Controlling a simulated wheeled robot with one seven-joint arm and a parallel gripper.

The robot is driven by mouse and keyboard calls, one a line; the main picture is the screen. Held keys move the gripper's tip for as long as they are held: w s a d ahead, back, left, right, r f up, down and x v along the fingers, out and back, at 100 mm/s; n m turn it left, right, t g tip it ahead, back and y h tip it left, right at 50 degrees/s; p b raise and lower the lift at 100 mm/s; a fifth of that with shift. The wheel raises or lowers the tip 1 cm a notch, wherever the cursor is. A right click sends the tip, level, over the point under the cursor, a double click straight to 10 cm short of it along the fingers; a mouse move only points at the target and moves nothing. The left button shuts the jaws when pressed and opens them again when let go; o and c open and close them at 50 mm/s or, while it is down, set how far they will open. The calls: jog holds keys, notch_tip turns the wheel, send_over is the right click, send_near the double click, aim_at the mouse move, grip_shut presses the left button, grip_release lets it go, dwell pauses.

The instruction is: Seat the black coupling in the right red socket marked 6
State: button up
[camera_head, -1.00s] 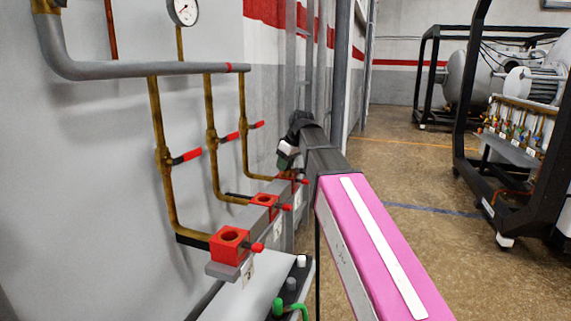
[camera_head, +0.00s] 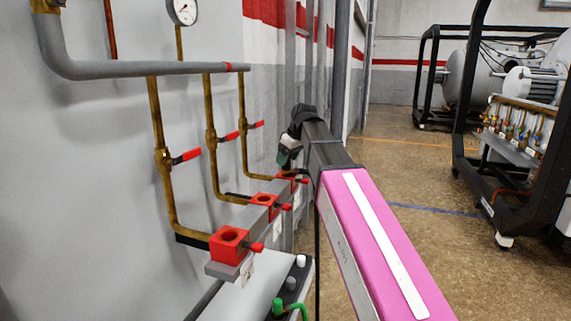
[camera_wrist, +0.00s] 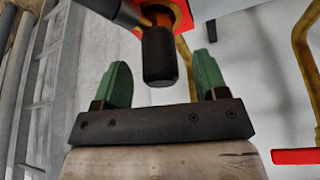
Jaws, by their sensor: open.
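In the wrist view the black coupling (camera_wrist: 159,56) is a dark upright cylinder. Its far end overlaps the red socket (camera_wrist: 178,14); I cannot tell how deep it sits. My gripper (camera_wrist: 161,60) has its two green fingers apart, one on each side of the coupling, with visible gaps. In the head view my gripper (camera_head: 285,157) is at the far end of the rail, just above the right red socket (camera_head: 286,175), which it partly hides. The coupling cannot be made out there, and no number 6 is legible.
The left red socket (camera_head: 229,245) and middle red socket (camera_head: 264,200) show open holes on the grey rail. Brass pipes with red-handled valves (camera_head: 186,156) rise along the wall behind. A white surface with green and white parts (camera_head: 300,262) lies below. Open floor (camera_head: 415,180) lies right.

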jog(key=v, duration=0.8)
jog(key=shift+a, duration=0.1)
